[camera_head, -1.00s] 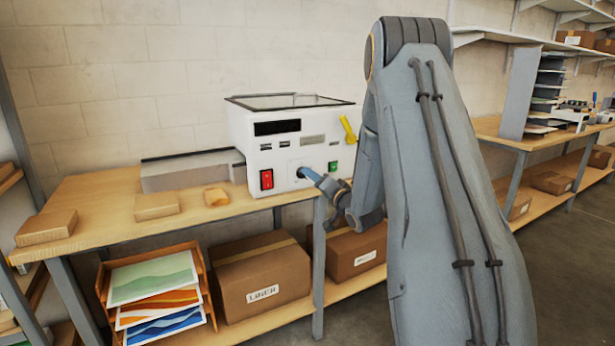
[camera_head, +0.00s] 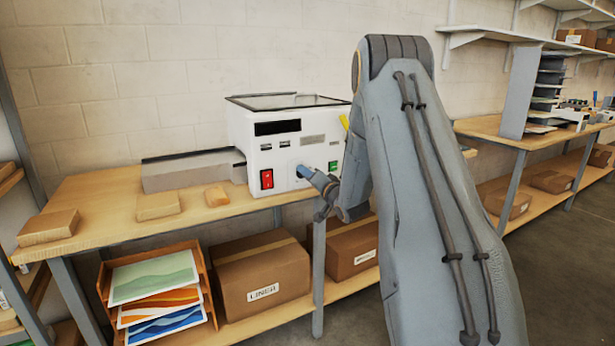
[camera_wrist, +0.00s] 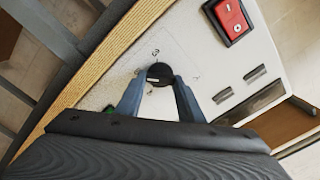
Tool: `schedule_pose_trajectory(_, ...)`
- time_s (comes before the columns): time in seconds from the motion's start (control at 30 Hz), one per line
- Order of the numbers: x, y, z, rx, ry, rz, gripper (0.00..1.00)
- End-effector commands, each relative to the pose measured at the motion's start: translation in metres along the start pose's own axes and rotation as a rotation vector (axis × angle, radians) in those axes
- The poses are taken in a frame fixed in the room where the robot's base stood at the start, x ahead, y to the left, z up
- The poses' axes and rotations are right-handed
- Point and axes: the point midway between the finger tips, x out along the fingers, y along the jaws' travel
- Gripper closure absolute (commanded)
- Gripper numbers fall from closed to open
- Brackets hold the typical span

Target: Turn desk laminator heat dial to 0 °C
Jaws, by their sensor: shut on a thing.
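The white desk laminator (camera_head: 239,150) stands on the wooden bench against the wall. Its black round heat dial (camera_wrist: 159,73) shows between my fingertips in the wrist view, with small markings on the panel around it that are too blurred to read fully. My gripper (camera_wrist: 160,80) is shut on the dial, one blue finger on each side. In the head view my gripper (camera_head: 305,171) is at the laminator's front panel and hides most of the dial. The dial's exact setting cannot be told.
A red rocker switch (camera_wrist: 229,20) and a green button (camera_head: 333,167) are on the same panel near the dial. A yellow lever (camera_head: 344,122) is partly hidden behind my arm.

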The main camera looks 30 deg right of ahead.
Motion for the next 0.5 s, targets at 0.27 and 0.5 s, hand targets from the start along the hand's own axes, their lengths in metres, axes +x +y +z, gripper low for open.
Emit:
schedule_pose_trajectory(0.27, 0.0, 0.0004, 0.0002, -0.042, 0.0, 0.001, 0.88)
schedule_pose_trajectory(0.5, 0.0003, -0.0001, 0.0002, -0.184, 0.001, 0.0, 0.88)
